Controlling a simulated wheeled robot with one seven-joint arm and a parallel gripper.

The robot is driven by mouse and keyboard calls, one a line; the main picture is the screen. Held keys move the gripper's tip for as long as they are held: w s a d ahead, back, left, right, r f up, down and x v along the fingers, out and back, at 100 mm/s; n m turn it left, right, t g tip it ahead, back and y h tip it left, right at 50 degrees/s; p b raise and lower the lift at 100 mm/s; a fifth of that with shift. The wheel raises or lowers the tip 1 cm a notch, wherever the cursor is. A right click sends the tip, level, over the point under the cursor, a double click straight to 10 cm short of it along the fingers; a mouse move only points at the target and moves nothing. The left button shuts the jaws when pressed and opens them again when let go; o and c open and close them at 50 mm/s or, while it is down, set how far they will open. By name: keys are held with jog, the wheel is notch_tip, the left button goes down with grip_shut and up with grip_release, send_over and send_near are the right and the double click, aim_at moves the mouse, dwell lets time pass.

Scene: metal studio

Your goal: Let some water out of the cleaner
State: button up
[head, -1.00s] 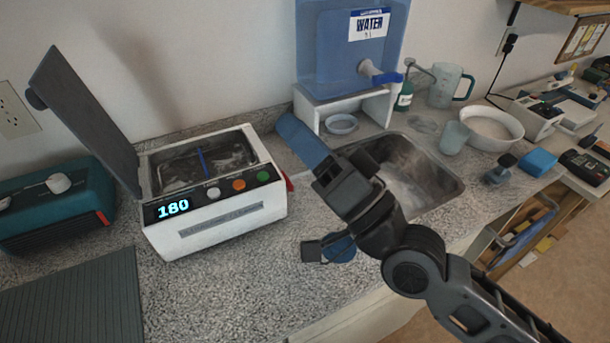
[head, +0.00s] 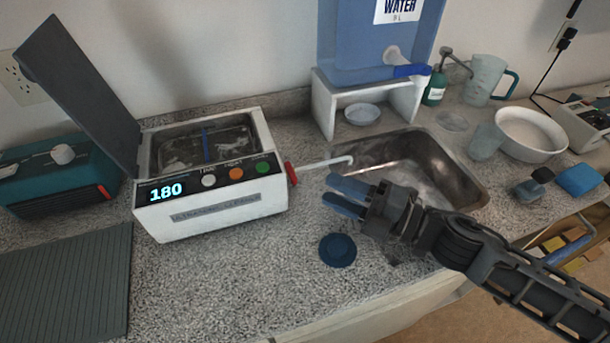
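The white ultrasonic cleaner (head: 222,212) stands on the counter with its dark lid raised and "180" on its display. Its open basin (head: 202,146) shows liquid and a blue upright piece inside. A red valve handle (head: 291,174) sits on its right side, and a thin white drain spout (head: 325,162) runs from there to the left edge of the metal sink (head: 425,165). My gripper (head: 345,195) is at the front left of the sink, right of the red handle and apart from it. Its two blue fingers point left with a gap between them and nothing held.
A blue water tank (head: 365,45) stands on a white stand behind the sink, with a small bowl under its tap. A round dark blue object (head: 338,250) lies on the counter below my gripper. A ribbed dark mat (head: 65,285) lies front left.

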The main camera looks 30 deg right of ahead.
aim_at(291, 174)
jog(key=shift+d+f+n+g, duration=0.3)
jog(key=shift+f+n, duration=0.3)
jog(key=shift+n, duration=0.2)
jog(key=shift+p+x, duration=1.1)
jog(key=shift+x, duration=2.7)
jog(key=shift+c, duration=0.3)
grip_shut()
